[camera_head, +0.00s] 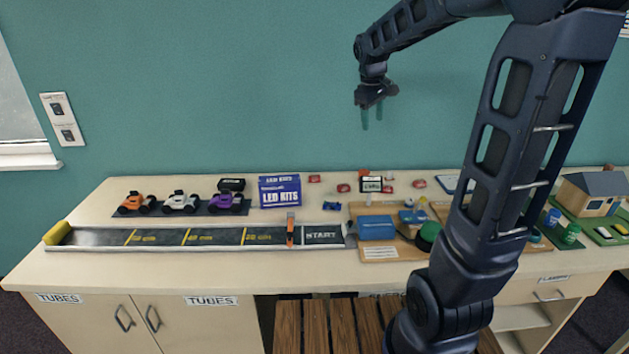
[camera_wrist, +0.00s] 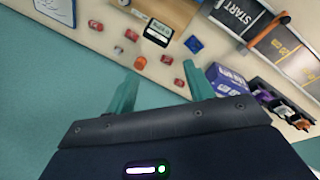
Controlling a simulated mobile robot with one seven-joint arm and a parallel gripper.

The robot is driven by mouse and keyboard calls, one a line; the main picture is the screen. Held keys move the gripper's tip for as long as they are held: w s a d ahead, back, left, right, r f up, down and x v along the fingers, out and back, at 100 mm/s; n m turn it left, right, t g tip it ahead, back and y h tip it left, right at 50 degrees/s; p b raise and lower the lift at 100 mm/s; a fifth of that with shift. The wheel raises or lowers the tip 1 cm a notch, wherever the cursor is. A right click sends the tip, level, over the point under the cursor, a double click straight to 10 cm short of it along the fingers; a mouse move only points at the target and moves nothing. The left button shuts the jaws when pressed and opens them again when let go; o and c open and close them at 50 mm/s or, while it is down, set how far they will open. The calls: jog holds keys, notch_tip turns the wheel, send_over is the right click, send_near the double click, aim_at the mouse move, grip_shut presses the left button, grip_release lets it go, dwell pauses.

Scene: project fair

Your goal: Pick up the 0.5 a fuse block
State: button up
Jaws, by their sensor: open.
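Several small red blocks with pale labels lie along the back of the table; one is at the left of the group (camera_head: 314,178) and another is nearer (camera_head: 343,188). In the wrist view they are scattered below my gripper, one of them (camera_wrist: 131,35) beside the meter and another (camera_wrist: 180,82) close to a fingertip. Their labels are too small to read, so I cannot tell which is the 0.5 A fuse block. My gripper (camera_head: 372,117) is high above the table near the wall, open and empty; its two green fingers (camera_wrist: 161,80) are spread apart.
A black-and-white meter (camera_head: 371,184), an orange cylinder (camera_wrist: 140,63) and a blue piece (camera_head: 331,206) stand near the red blocks. A blue LED KITS box (camera_head: 280,191) is left of them. A long track (camera_head: 160,238) runs along the front left. The wall is close behind.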

jog(key=w+a+f+n, duration=0.3)
jog(key=w+a+f, duration=0.15)
jog(key=w, duration=0.45)
jog(key=n+g+h, duration=0.2)
jog(key=n+h, duration=0.1)
jog(key=n, duration=0.5)
send_over(314, 176)
jog(key=a, duration=0.5)
notch_tip(314, 176, down, 22)
jog(key=x, duration=1)
jog(key=shift+s+d, duration=0.25)
jog(key=shift+d, duration=0.15)
jog(key=c, duration=1.1)
jog(key=shift+r, duration=0.1)
